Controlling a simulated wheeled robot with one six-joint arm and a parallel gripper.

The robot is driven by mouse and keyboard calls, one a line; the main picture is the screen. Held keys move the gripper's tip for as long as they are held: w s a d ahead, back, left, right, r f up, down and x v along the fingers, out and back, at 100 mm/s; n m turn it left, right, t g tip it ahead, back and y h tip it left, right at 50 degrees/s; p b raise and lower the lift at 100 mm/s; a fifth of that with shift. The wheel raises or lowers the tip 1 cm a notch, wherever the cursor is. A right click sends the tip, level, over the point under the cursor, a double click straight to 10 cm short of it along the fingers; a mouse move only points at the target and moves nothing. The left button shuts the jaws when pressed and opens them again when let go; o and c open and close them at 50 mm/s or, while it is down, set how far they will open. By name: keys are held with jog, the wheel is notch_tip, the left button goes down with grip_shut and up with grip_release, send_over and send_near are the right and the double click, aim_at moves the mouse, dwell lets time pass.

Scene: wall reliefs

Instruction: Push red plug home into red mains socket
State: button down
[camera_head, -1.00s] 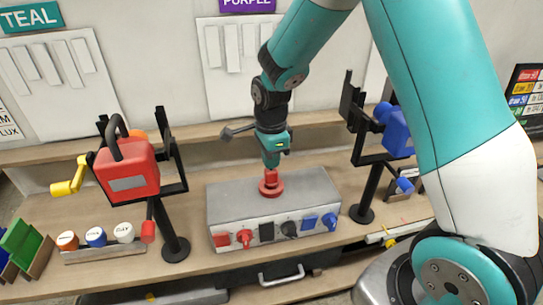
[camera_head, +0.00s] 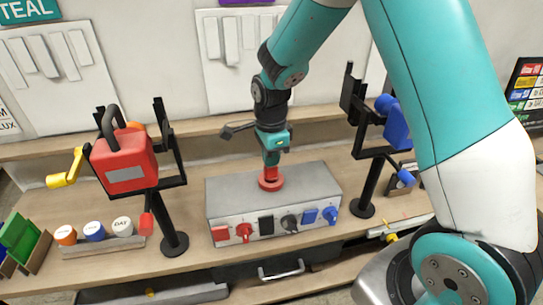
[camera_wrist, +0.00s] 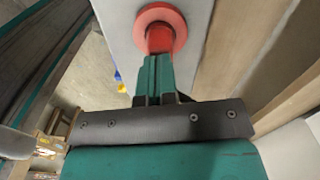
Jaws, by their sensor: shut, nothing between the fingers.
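The red plug (camera_head: 270,163) stands upright on top of the grey box, at a red ring-shaped socket (camera_head: 270,182). In the wrist view the red plug (camera_wrist: 159,39) lines up with the red ring (camera_wrist: 160,12). No clear gap shows between plug and ring, but I cannot tell full depth. My gripper (camera_head: 271,156) points down directly above the plug, fingers shut together and empty. In the wrist view my gripper (camera_wrist: 155,62) appears to meet the plug's top end; the exact contact is hidden.
The grey box (camera_head: 315,180) has red, black and blue fittings on its front. A red box with a yellow crank (camera_head: 125,160) stands left on a black stand; a blue unit (camera_head: 397,122) stands right. Labelled pots (camera_head: 95,231) sit front left on the wooden bench (camera_head: 200,255).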

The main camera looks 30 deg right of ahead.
jog(key=shift+f, duration=0.35)
notch_tip(320, 180, up, 3)
jog(key=shift+r+p, duration=0.15)
jog(key=shift+p, duration=1.05)
notch_tip(320, 180, up, 17)
jog(key=b, duration=0.4)
jog(key=s+a+f+n+y+b, duration=0.1)
jog(key=s+a+f+n+b, duration=0.1)
jog(key=s+n, duration=0.6)
jog(key=s+a+f+n+y+b, duration=0.1)
jog(key=s+a+f+n, duration=0.4)
jog(key=s+n, duration=0.3)
jog(key=s+a+f+n+y+b, duration=0.2)
jog(key=s+a+n, duration=0.3)
jog(key=s+n, duration=0.3)
jog(key=f+n, duration=0.1)
jog(key=n, duration=0.1)
jog(key=shift+f+n+b, duration=0.15)
jog(key=shift+n+b, duration=0.2)
jog(key=shift+n, duration=0.05)
